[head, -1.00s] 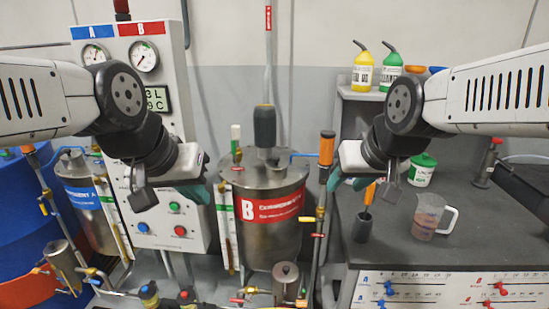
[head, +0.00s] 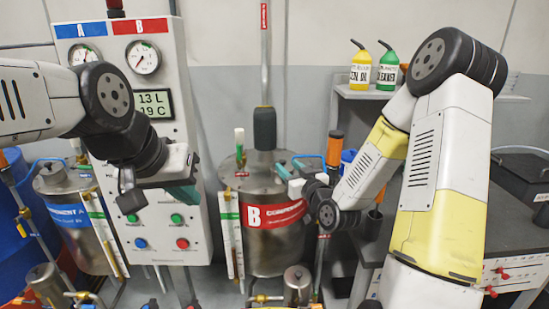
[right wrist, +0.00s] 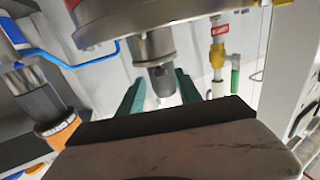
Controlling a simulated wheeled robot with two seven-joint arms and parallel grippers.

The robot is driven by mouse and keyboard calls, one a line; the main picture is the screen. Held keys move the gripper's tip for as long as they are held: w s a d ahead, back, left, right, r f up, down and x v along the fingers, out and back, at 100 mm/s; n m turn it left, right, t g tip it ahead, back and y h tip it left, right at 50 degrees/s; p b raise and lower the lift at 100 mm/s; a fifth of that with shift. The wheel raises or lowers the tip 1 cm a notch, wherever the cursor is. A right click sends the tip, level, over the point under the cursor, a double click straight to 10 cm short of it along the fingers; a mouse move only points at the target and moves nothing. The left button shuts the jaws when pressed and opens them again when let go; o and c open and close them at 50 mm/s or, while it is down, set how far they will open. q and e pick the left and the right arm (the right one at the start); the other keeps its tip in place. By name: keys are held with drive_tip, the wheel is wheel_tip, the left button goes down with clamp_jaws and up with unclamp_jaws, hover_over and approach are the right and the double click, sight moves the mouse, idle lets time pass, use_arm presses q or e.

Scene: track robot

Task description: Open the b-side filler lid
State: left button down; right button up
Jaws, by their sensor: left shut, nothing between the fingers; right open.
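The steel B tank (head: 275,240) with a red B label stands in the middle of the head view. A blue bar handle (head: 308,157) sticks out to the right from its top; the filler lid itself is partly hidden behind my right gripper (head: 284,172). That gripper is open and empty by the tank top's right edge. In the right wrist view its teal fingers (right wrist: 160,95) are spread, with a dark cylinder (right wrist: 161,78) beyond the gap. The blue handle (right wrist: 72,60) shows left of the fingers, apart from them. My left gripper (head: 184,195) is shut and empty before the control panel.
The control panel (head: 150,90) with gauges is at left. An orange-capped pipe (head: 334,148) rises close to my right gripper. A black upright cylinder (head: 265,128) stands on the tank. A dark bench (head: 515,210) is at right, bottles on a shelf behind.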

sight(281, 160)
drive_tip(key=x, duration=0.7)
drive_tip(key=shift+w+a+r, duration=0.15)
drive_tip(key=shift+w, duration=0.25)
clamp_jaws()
idle(1.1)
